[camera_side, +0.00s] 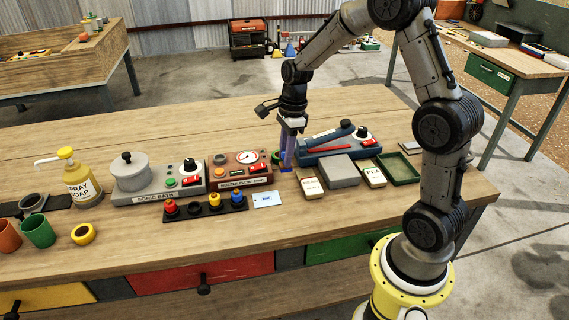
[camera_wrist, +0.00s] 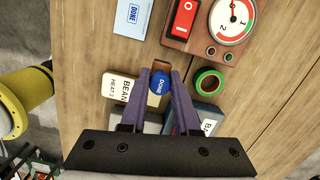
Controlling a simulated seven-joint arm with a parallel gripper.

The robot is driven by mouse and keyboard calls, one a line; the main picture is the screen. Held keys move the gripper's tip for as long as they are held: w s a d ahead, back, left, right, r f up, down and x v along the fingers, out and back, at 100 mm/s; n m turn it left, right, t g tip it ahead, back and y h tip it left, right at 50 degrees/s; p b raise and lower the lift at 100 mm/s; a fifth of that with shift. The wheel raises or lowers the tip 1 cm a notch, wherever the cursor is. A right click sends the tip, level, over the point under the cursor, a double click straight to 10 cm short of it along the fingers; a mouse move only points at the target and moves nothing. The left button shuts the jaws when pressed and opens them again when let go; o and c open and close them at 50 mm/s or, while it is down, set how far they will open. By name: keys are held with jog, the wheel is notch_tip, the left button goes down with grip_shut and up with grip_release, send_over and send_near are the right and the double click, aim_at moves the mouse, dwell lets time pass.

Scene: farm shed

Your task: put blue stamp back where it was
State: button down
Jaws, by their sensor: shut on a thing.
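My gripper (camera_side: 288,163) is shut on a blue stamp, held above the table behind the cream boxes. In the side view the fingers hide the held stamp. A black stamp rack (camera_side: 204,211) stands at the table front, left of my gripper. It carries a red stamp (camera_side: 170,206), a yellow stamp (camera_side: 214,199) and a blue-topped stamp (camera_side: 237,198). The place between red and yellow looks empty.
A light blue card (camera_side: 267,199) lies right of the rack. A gauge box (camera_side: 240,170) and sonic bath (camera_side: 158,185) stand behind. Cream boxes (camera_side: 312,188), a grey block (camera_side: 340,171), a blue device (camera_side: 338,143) and a green tray (camera_side: 398,169) crowd the right.

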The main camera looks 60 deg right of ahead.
jog(key=shift+w+d+f, duration=0.1)
jog(key=shift+w+f, duration=0.05)
jog(key=shift+f, duration=0.75)
jog(key=shift+w+f, duration=0.1)
jog(key=shift+f, duration=0.8)
jog(key=shift+f, duration=0.1)
jog(key=c, duration=0.7)
grip_release()
jog(key=shift+f, duration=0.1)
jog(key=shift+o, duration=0.2)
